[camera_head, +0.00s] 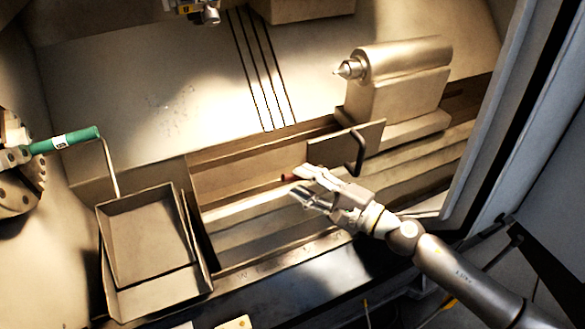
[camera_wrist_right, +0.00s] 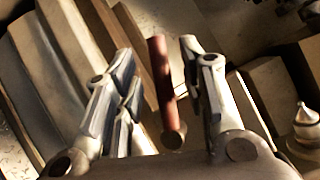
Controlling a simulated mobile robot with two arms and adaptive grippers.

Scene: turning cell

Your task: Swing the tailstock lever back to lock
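The tailstock (camera_head: 400,75) stands at the back right of the bed, its pointed centre facing left. A red lever (camera_head: 289,178) shows as a short stub at the left of my right gripper's fingertips. My right gripper (camera_head: 303,181) is open, reaching in from the lower right. In the right wrist view the red lever (camera_wrist_right: 161,75) lies between the two fingers in the picture, with a gap on each side. It has a rounded dark end. I cannot tell whether it is at fingertip depth. The fingers hide part of it in the head view. My left gripper is out of view.
A plate with a dark bent handle (camera_head: 358,150) stands just behind my right gripper. A metal tray (camera_head: 150,240) is at the left, near a green-handled tool (camera_head: 65,141) and the chuck (camera_head: 14,170). A door frame (camera_head: 500,130) bounds the right.

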